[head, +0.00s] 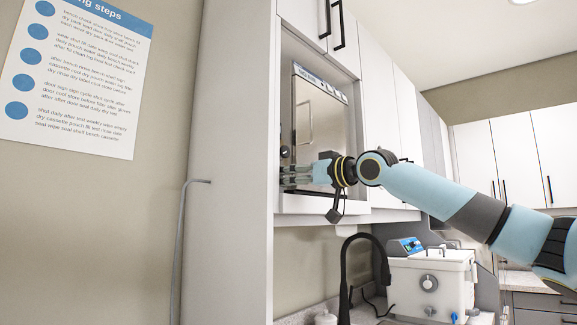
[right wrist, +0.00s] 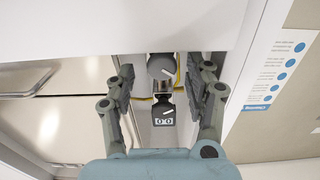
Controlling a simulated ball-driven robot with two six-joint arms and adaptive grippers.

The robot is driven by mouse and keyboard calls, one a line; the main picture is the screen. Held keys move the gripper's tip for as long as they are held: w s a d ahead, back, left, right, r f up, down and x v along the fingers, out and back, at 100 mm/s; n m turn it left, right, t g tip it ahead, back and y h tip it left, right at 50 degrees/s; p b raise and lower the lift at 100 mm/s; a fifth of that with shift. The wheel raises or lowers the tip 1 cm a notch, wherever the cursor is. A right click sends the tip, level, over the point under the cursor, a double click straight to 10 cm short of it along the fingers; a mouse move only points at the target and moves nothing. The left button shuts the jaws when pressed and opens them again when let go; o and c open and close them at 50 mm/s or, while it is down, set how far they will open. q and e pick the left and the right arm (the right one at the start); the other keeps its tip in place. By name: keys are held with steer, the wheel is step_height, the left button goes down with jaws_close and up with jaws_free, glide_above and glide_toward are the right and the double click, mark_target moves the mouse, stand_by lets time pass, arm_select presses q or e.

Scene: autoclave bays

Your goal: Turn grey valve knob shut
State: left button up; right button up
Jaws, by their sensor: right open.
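A round grey knob (right wrist: 160,66) with a pale pointer mark shows between the fingertips of my right gripper (right wrist: 162,82) in the right wrist view. A second dark grey knob (right wrist: 167,107) with a pointer line sits just below it, above a small display reading 00. I cannot tell for certain which one is the valve knob. The fingers are apart, one on each side of the knobs, with no contact visible. In the head view my right gripper (head: 286,175) is at the left edge of the autoclave front (head: 318,120), just below a dark knob (head: 285,152). My left gripper is not in view.
The autoclave sits in a bay of white cabinets, with a handled door (right wrist: 40,82) beside the knobs. A black faucet (head: 346,260) and a white device (head: 430,285) stand on the counter below. A steps poster (head: 75,75) hangs on the left wall.

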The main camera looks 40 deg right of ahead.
steer(key=shift+w+a+p, duration=0.15)
steer(key=shift+w+p, duration=0.15)
steer(key=shift+w, duration=0.3)
jaws_close()
steer(key=shift+m, duration=0.4)
steer(key=m+b, duration=0.1)
steer(key=m, duration=0.3)
steer(key=shift+f+m, duration=0.1)
steer(key=shift+m, duration=0.3)
steer(key=m+b, duration=0.1)
steer(key=m, duration=0.4)
stand_by(0.4)
